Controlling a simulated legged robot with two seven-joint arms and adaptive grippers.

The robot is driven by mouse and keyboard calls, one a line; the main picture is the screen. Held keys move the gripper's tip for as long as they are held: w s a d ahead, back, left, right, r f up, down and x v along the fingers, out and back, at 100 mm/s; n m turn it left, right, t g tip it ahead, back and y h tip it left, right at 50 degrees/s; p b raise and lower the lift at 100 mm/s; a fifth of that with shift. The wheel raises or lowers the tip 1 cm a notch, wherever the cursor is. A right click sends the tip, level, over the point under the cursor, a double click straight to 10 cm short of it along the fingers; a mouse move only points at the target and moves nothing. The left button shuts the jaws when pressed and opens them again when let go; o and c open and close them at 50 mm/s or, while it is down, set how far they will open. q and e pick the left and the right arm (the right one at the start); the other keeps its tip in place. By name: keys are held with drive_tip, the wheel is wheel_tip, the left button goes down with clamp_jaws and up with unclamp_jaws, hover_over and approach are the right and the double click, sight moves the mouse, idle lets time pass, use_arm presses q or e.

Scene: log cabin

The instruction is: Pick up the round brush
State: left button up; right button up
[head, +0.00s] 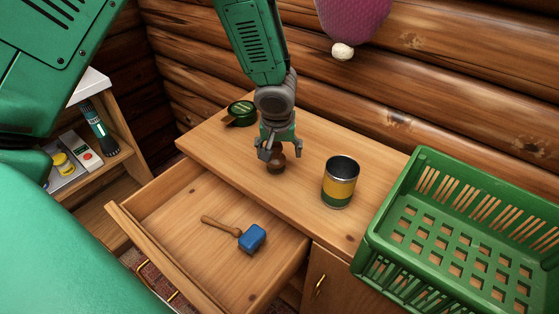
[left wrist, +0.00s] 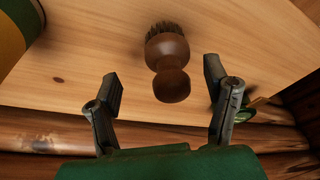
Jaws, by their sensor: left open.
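The round brush (head: 276,163) has a dark brown wooden knob handle and stands on the cabinet top, partly hidden behind my left gripper's fingers in the head view. In the left wrist view the brush (left wrist: 170,65) shows its knob toward the camera and dark bristles at the far end. My left gripper (head: 275,153) is open and points down at the brush. In the left wrist view its two fingers (left wrist: 168,93) stand on either side of the knob's near end, with gaps on both sides. My right gripper is not in view.
A yellow and green metal cup (head: 340,182) stands right of the brush. A green tape-measure-like object (head: 241,113) lies behind left. A green crate (head: 400,208) fills the right. An open drawer (head: 180,225) below holds a blue-headed mallet (head: 251,238). A shelf with a flashlight (head: 98,130) is at left.

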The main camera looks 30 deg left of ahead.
sight(275, 159)
use_arm(q)
drive_tip(key=f, duration=0.1)
drive_tip(key=a+f, duration=0.1)
drive_tip(key=f, duration=0.1)
drive_tip(key=w+a+f, duration=0.1)
drive_tip(key=shift+a+f, duration=0.15)
drive_tip(key=shift+f, duration=0.1)
drive_tip(key=shift+w+f, duration=0.15)
drive_tip(key=shift+f, duration=0.15)
drive_tip(key=shift+d, duration=0.2)
drive_tip(key=shift+d+r, duration=0.1)
drive_tip(key=shift+d, duration=0.2)
drive_tip(key=c, duration=1.3)
drive_tip(key=shift+a, duration=0.3)
